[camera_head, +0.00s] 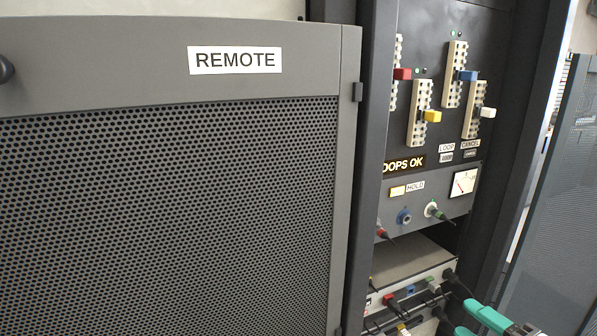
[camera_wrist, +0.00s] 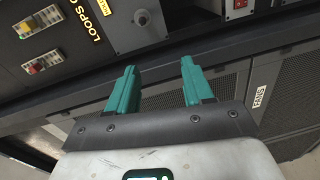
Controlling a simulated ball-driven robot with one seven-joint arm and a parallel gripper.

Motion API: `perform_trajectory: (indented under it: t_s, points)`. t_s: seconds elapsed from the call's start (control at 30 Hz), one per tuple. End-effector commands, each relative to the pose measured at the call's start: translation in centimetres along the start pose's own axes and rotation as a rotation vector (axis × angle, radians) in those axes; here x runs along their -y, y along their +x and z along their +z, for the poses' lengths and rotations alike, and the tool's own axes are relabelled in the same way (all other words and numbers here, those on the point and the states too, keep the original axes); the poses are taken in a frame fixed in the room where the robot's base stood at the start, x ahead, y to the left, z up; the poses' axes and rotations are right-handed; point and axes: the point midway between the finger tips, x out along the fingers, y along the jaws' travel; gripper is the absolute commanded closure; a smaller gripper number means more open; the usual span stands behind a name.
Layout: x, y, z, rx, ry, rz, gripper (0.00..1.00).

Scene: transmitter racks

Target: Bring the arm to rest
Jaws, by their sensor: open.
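My gripper (camera_wrist: 160,88) shows in the wrist view with its two teal fingers apart and nothing between them. It is in front of a dark rack panel, over a ledge and a grey perforated door. In the head view only a teal part of my gripper (camera_head: 487,315) shows at the bottom right, in front of the lower rack; the rest is cut off by the frame edge.
A perforated door labelled REMOTE (camera_head: 235,60) fills the left of the head view. Beside it, a rack holds coloured slider handles (camera_head: 432,116), a LOOPS OK display (camera_head: 403,164) and plugged cables (camera_head: 440,213). A door labelled FANS (camera_wrist: 260,97) shows in the wrist view.

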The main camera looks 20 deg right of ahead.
Motion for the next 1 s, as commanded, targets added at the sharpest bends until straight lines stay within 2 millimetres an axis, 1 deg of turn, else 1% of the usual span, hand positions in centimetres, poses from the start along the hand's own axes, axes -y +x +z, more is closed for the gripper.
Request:
perform_trajectory:
  t_s: [0.17, 0.37, 0.47, 0.57, 0.6, 0.67, 0.7, 0.77, 0.8, 0.9, 1.0]
  points:
    - [2.3, 0.5, -1.2, -0.015, 0.112, -0.084, 0.49]
    - [6.2, 0.9, -3.1, -0.015, 0.294, -0.228, 0.49]
    - [8.7, 0.8, -4.4, 0.001, 0.411, -0.328, 0.49]
    - [12.0, 0.4, -6.1, 0.043, 0.560, -0.462, 0.49]
    - [13.5, 0.0, -6.9, 0.073, 0.627, -0.525, 0.49]
    - [15.8, -0.8, -8.1, 0.133, 0.729, -0.621, 0.49]
    - [17.4, -1.5, -8.8, 0.182, 0.795, -0.684, 0.49]
    - [19.4, -2.7, -9.7, 0.268, 0.884, -0.769, 0.49]
    - [20.7, -3.6, -10.3, 0.334, 0.938, -0.821, 0.49]
    - [23.5, -6.1, -11.4, 0.525, 1.057, -0.928, 0.49]
    - [25.6, -8.8, -12.0, 0.737, 1.142, -0.990, 0.49]
